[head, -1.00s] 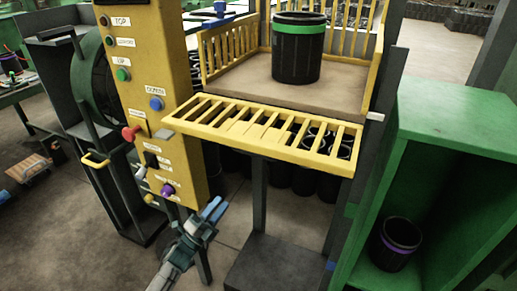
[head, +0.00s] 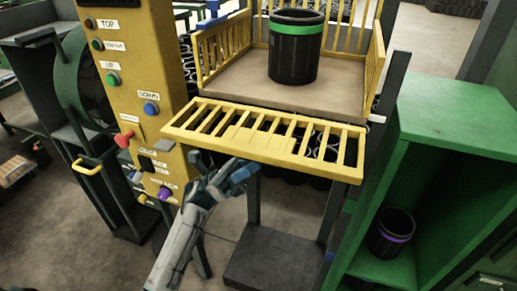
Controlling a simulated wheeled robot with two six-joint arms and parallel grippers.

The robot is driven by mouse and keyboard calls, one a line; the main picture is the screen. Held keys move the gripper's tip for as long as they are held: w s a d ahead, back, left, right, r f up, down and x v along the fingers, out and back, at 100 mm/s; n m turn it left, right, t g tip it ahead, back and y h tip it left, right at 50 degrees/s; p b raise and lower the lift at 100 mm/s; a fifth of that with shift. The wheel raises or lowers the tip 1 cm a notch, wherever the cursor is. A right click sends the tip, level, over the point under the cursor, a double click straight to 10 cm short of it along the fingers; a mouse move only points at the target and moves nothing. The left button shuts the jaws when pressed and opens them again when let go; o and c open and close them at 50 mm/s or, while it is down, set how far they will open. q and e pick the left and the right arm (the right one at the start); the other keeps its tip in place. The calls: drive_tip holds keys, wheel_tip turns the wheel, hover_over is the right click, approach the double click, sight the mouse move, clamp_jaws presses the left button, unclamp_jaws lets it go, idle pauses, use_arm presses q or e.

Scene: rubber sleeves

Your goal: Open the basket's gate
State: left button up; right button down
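The basket (head: 318,91) is a yellow railed platform with a tan floor in the upper middle of the head view. Its yellow slatted gate (head: 265,142) is folded down and out at the front, lying near level and tilted slightly toward me. My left gripper (head: 243,174) is just under the gate's front edge, left of its middle. I cannot tell whether it touches the gate, nor whether its fingers are apart. My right gripper does not show.
A black sleeve with a green band (head: 293,58) stands in the basket. A yellow control panel (head: 140,100) with buttons stands at left. A green shelf (head: 455,115) at right holds a black sleeve with a purple band (head: 391,236). Several black sleeves stand behind the gate.

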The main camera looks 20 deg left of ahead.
sight(257, 154)
use_arm(q)
drive_tip(key=shift+d+r, duration=0.5)
drive_tip(key=shift+r, duration=0.05)
drive_tip(key=shift+w, duration=0.1)
clamp_jaws()
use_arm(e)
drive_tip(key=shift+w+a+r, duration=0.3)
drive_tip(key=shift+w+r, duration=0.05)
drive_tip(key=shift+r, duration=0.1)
use_arm(q)
drive_tip(key=shift+s+r+n+t+y+p, duration=0.15)
drive_tip(key=shift+r+n+t+p, duration=0.15)
drive_tip(key=shift+n+t, duration=0.3)
drive_tip(key=shift+s+r+n+t+y+p, duration=0.15)
drive_tip(key=shift+r+n+t+p, duration=0.1)
drive_tip(key=shift+n+t, duration=0.3)
drive_tip(key=shift+s+r+b, duration=0.1)
drive_tip(key=shift+b, duration=0.5)
drive_tip(key=shift+r, duration=0.3)
drive_tip(key=shift+r+t, duration=0.15)
drive_tip(key=shift+t, duration=0.1)
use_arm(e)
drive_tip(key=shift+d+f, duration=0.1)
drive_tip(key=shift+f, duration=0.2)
